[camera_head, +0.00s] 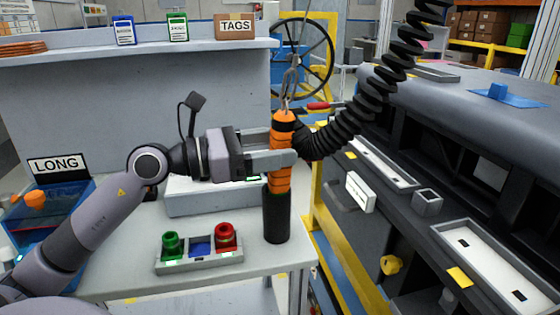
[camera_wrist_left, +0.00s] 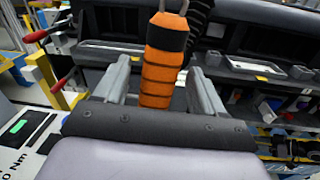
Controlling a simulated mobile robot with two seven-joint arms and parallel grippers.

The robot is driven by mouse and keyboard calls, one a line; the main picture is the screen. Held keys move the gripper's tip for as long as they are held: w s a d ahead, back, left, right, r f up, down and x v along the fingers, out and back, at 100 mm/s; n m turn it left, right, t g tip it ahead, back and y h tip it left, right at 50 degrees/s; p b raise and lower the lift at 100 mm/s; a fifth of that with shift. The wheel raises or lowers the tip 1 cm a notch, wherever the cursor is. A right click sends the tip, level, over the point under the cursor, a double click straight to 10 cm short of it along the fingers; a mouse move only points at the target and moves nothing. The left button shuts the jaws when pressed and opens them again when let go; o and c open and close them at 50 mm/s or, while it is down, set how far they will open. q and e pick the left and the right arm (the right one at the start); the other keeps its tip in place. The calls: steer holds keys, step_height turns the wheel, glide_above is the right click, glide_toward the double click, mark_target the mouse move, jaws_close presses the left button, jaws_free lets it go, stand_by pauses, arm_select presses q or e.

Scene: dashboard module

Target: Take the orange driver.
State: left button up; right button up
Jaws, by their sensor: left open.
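The orange driver (camera_head: 281,182) hangs upright from a metal hook and cable, with black bands on its orange grip and a black lower body. In the left wrist view the orange driver (camera_wrist_left: 158,75) stands between the two fingers. My left gripper (camera_head: 284,148) is open around the grip, one finger on each side. The left wrist view shows gaps between the driver and the fingers of my left gripper (camera_wrist_left: 160,68). In the head view the near finger hides part of the grip. My right gripper is not in view.
A black coiled hose (camera_head: 345,128) runs from beside the driver up to the right. Below stands a tray (camera_head: 201,263) with green and red pieces on the bench. A blue bin (camera_head: 75,205) is at the left. The dark dashboard module (camera_head: 455,150) fills the right.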

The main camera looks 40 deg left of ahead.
mark_target(291, 143)
arm_select(q)
steer(key=shift+p+x, duration=0.55)
steer(key=shift+x, duration=1.15)
steer(key=shift+r, duration=0.1)
jaws_close()
